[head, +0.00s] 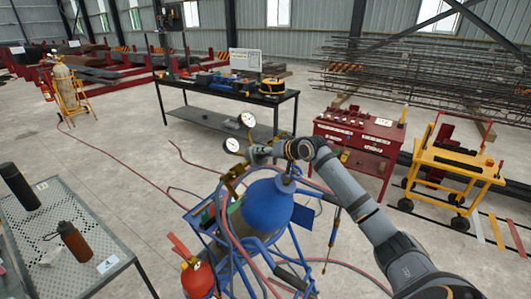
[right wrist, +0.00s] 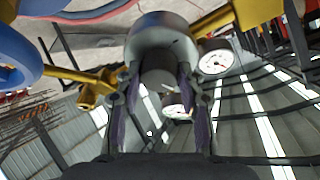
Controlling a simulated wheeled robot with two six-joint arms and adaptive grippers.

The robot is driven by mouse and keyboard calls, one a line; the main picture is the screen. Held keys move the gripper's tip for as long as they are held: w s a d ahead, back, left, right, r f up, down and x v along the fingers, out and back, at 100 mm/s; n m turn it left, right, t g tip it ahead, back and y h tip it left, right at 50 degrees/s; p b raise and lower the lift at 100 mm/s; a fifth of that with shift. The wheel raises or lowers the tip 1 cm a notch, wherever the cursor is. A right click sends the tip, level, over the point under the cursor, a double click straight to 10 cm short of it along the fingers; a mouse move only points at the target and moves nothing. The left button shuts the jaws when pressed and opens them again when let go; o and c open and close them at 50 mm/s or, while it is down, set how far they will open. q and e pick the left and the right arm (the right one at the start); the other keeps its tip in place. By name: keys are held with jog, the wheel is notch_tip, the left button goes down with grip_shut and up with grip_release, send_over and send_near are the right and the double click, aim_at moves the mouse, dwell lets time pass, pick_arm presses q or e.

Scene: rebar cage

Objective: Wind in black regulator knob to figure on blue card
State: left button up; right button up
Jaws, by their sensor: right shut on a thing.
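The blue gas cylinder (head: 268,203) stands in a wheeled frame, with a brass regulator (head: 233,178) on its top. Two round white gauges show, one at the upper right (head: 247,119) and one at the lower left (head: 232,145). My right gripper (head: 259,154) reaches in from the right at the regulator. In the right wrist view its fingers are shut on the dark regulator knob (right wrist: 160,70), one on each side. A gauge (right wrist: 215,62) shows beside the knob. A small pale card (head: 108,264) with a figure like 4 lies on the grey table. My left gripper is out of view.
The perforated grey table (head: 75,240) holds a dark bottle (head: 18,186) and a brown bottle (head: 74,242). A red extinguisher (head: 198,279) and looping hoses sit close to the cylinder. A red cabinet (head: 360,133) and yellow cart (head: 455,163) stand at right. Floor left of the cylinder is mostly clear.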

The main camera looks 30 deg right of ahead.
jog(key=o, duration=1.2)
jog(key=shift+c, duration=0.2)
notch_tip(320, 180, up, 10)
